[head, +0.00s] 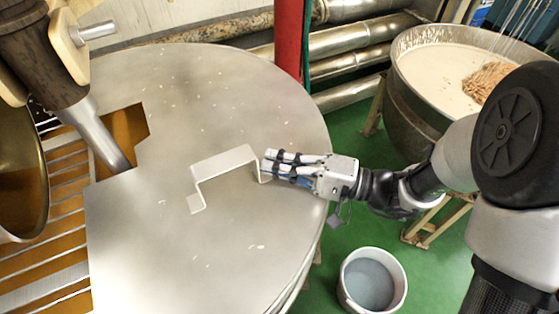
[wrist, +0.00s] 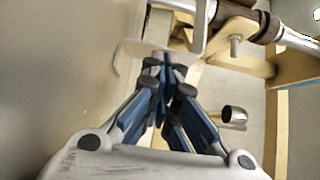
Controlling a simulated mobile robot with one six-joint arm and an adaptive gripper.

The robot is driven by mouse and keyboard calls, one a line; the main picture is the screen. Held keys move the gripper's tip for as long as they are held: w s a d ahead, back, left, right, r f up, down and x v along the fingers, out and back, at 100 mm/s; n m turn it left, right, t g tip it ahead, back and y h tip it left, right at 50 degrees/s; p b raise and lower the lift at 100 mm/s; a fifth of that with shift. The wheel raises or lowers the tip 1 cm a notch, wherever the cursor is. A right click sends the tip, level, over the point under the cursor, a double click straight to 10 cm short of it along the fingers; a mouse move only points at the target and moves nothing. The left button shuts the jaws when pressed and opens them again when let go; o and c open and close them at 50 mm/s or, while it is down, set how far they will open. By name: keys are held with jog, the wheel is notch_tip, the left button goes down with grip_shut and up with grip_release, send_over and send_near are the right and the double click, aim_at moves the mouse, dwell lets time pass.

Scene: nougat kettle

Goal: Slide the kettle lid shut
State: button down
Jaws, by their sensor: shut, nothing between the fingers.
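The kettle lid (head: 140,240) is a wide, flat grey metal plate, partly round, with pale specks on it. A bent metal strap handle (head: 225,160) stands on it near the middle. Left of the lid's straight edge the kettle is uncovered, showing slats (head: 60,190) over a brown inside. My gripper (head: 266,164) is shut and empty, pointing left, with its fingertips right by the handle's right leg; I cannot tell if they touch. In the wrist view my gripper's fingertips (wrist: 165,62) are together beside a pale bent strip (wrist: 200,28), which looks like the handle.
A thick dark shaft with a metal rod (head: 100,135) comes down at a notch in the lid's left edge. A brass-coloured bowl (head: 18,150) is at the far left. A white bucket (head: 347,285) stands on the green floor; a vat of pale mix (head: 430,80) is behind my arm.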

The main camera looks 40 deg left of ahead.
jog(key=shift+s, duration=0.1)
jog(key=shift+w+d, duration=0.2)
jog(key=shift+w, duration=0.3)
jog(key=w+d+b, duration=0.1)
jog(key=w+d, duration=0.1)
jog(key=w, duration=0.1)
jog(key=shift+w+d, duration=0.1)
jog(key=shift+d, duration=0.1)
jog(key=p+v, duration=0.2)
jog(key=v, duration=0.7)
jog(key=shift+r, duration=0.1)
